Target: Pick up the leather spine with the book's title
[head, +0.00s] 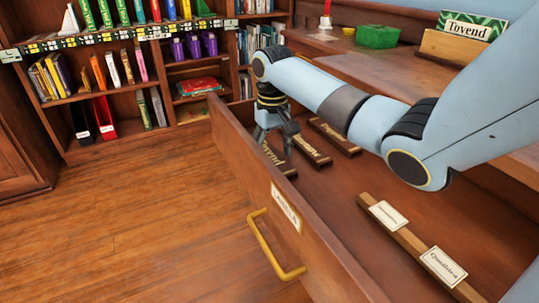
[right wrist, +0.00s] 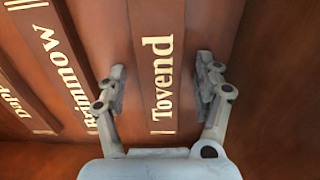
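The brown leather spine with gold "Tovend" lettering (right wrist: 163,85) lies in the open drawer, between the two fingers of my right gripper (right wrist: 161,78) in the right wrist view. The fingers are spread with a gap on each side of the lettering, and I cannot tell whether they touch the spine's edges. In the head view my right gripper (head: 275,138) points down into the drawer over the leftmost spine (head: 275,158), which it partly hides. The book titled "Tovend" (head: 468,27), green and white, stands at the upper right. My left gripper is not in view.
Beside the spine lie one lettered "Brimmow" (right wrist: 62,70) and another, partly cut off (right wrist: 15,100). The drawer front (head: 250,160) has a brass handle (head: 270,250). A wooden strip (head: 410,240) with labels crosses the drawer. Bookcases stand behind; a green box (head: 377,36) sits above.

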